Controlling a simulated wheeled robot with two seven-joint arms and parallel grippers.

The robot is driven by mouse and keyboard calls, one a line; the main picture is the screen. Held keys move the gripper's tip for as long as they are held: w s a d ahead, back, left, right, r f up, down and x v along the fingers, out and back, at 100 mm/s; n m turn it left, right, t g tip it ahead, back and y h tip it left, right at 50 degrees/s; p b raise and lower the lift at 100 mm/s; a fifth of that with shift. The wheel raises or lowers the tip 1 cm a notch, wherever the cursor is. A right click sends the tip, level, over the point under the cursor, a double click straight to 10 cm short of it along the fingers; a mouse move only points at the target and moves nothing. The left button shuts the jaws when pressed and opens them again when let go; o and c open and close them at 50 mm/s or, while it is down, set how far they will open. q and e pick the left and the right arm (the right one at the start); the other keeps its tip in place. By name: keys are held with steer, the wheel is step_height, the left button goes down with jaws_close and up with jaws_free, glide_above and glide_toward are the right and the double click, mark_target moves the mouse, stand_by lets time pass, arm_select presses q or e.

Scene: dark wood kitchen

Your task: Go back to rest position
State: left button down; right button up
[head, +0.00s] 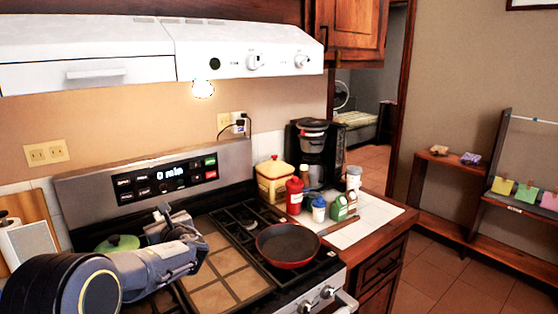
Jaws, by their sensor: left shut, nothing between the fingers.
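My left arm comes in from the lower left, and my left gripper (163,214) is shut and empty above the left side of the stove. It is in front of the control panel, close to a green lid (118,243) that it partly hides. My right gripper is not in the head view.
A red pan (287,245) sits on the stove's right burners. Bottles, including a red one (294,195), a yellow container (273,181) and a coffee maker (316,150) stand on the right counter. The white hood (160,52) hangs above. Open floor (455,285) lies right.

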arm_select(q)
steer(key=s+a+f+n+g, duration=0.2)
steer(key=s+a+n+g, duration=0.3)
steer(key=s+a+n, duration=0.45)
steer(key=s+d+f+n+g+h, duration=0.1)
steer(key=s+f+n+g+h, duration=0.15)
steer(key=s, duration=0.55)
steer(key=s+d+f+n+g+h, duration=0.1)
steer(key=s+d+f+n+h, duration=0.2)
steer(key=s, duration=0.5)
steer(key=s+d+f+n+h, duration=0.2)
steer(key=s+d+n+h, duration=0.7)
steer(key=s+d+n, duration=0.5)
steer(key=s+d, duration=0.2)
steer(key=s, duration=0.3)
steer(key=shift+s+d, duration=0.15)
steer(key=shift+d, duration=0.2)
